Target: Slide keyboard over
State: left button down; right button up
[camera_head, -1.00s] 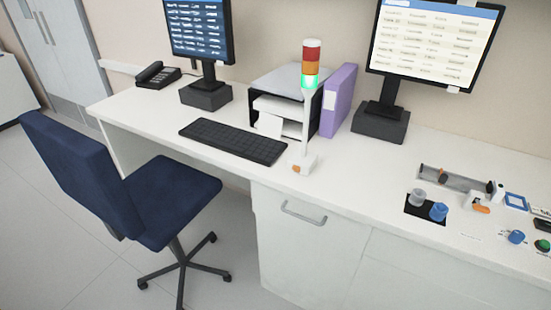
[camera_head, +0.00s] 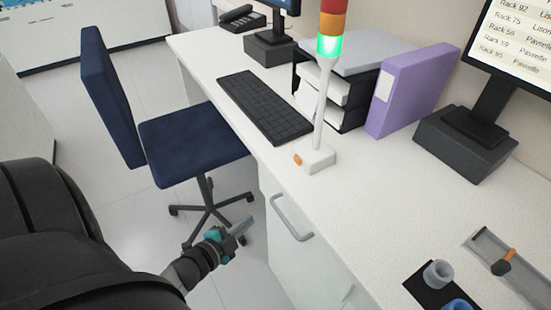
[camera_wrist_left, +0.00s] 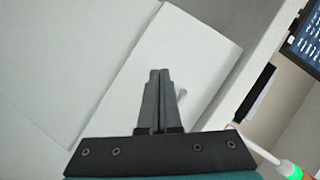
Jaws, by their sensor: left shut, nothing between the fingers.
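The black keyboard (camera_head: 265,105) lies flat on the white desk (camera_head: 385,205), left of the signal tower, near the desk's front edge. My left gripper (camera_head: 240,228) is low in front of the desk, below its top and well apart from the keyboard. Its fingers are shut and empty. In the left wrist view the shut fingers (camera_wrist_left: 158,98) stand before white cabinet fronts, and a dark strip (camera_wrist_left: 255,93) that may be the keyboard shows at the right. My right gripper is not in view.
A signal tower (camera_head: 318,158) with a lit green lamp stands beside the keyboard's right end. A black paper tray (camera_head: 354,117) and purple binder (camera_head: 410,92) stand behind it. A blue chair (camera_head: 185,140) is in front of the desk. A monitor stand (camera_head: 466,144) is at right.

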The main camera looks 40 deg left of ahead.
aim_at(273, 154)
pick_arm(q)
notch_tip(273, 154, up, 16)
jog(key=w+f+m+t+h+b, duration=0.1)
jog(key=w+m+t+h+b, duration=0.3)
jog(key=m, duration=0.6)
jog(key=shift+h, duration=0.3)
jog(key=x, duration=0.6)
jog(key=p+x, duration=0.1)
jog(key=x, duration=0.2)
jog(key=shift+d+r, duration=0.2)
jog(key=shift+d, duration=0.1)
jog(key=a, duration=0.2)
jog(key=shift+w+a+f+b, duration=0.15)
jog(key=shift+w+a+b, duration=0.15)
jog(key=shift+w+b, duration=0.1)
jog(key=shift+w+a+n, duration=0.15)
jog(key=shift+a+n, duration=0.15)
jog(key=shift+a, duration=0.25)
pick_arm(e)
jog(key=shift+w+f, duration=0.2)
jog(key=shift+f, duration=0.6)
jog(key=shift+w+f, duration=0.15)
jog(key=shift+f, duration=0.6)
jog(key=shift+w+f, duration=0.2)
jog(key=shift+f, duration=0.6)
pick_arm(q)
jog(key=shift+w, duration=0.1)
